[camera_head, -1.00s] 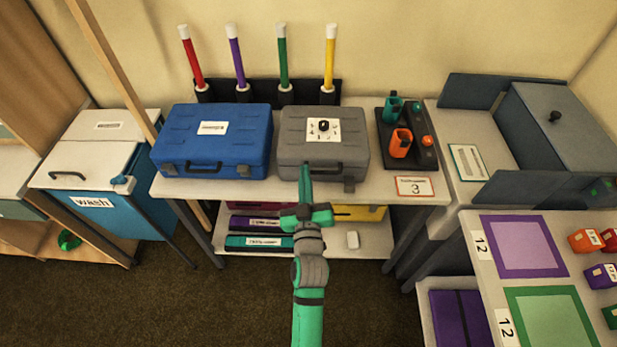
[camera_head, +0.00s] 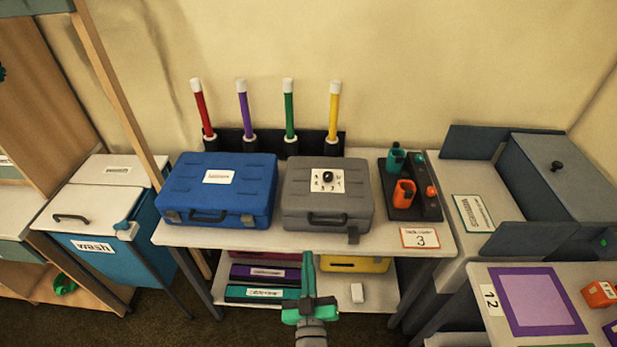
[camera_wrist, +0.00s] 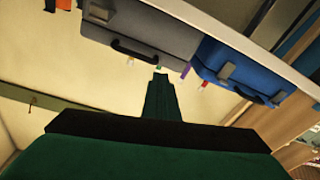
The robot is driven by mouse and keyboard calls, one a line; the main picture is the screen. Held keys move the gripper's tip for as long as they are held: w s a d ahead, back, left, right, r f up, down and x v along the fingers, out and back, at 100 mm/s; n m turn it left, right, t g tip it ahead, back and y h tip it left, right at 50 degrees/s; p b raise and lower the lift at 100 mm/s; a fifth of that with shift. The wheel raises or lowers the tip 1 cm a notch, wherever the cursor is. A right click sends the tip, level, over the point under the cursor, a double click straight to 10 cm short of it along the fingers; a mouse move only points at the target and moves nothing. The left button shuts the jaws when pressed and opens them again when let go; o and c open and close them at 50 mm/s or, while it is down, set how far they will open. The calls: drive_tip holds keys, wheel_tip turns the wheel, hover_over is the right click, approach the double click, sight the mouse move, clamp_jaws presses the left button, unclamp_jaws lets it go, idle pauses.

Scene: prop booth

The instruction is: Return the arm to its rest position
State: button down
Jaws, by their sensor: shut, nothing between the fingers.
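My gripper (camera_head: 309,262) shows at the bottom middle of the head view, green, its fingers shut and pointing toward the table with nothing between them. It stands in front of the table's front edge, just below the grey case (camera_head: 327,195) in the picture, and overlaps the view of the lower shelf. In the wrist view the closed fingers (camera_wrist: 161,82) point up the middle, and the grey case (camera_wrist: 150,28) and the blue case (camera_wrist: 243,68) show beyond them, tilted in the picture. The fingers appear apart from both cases.
The table (camera_head: 265,238) bears the blue case (camera_head: 219,190), a black holder with orange and teal cups (camera_head: 404,193) and a card marked 3 (camera_head: 420,238). Coloured sticks stand behind. A blue wash bin (camera_head: 120,250) is left; a purple-framed board (camera_head: 530,300) is right.

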drive_tip(key=s+f+m+g, duration=0.1)
drive_tip(key=s+m+g, duration=0.2)
drive_tip(key=s, duration=2.9)
drive_tip(key=shift+s+f+m+g+h, duration=0.2)
drive_tip(key=shift+f+m+g+h, duration=0.1)
drive_tip(key=shift+g, duration=0.2)
drive_tip(key=shift+d, duration=0.1)
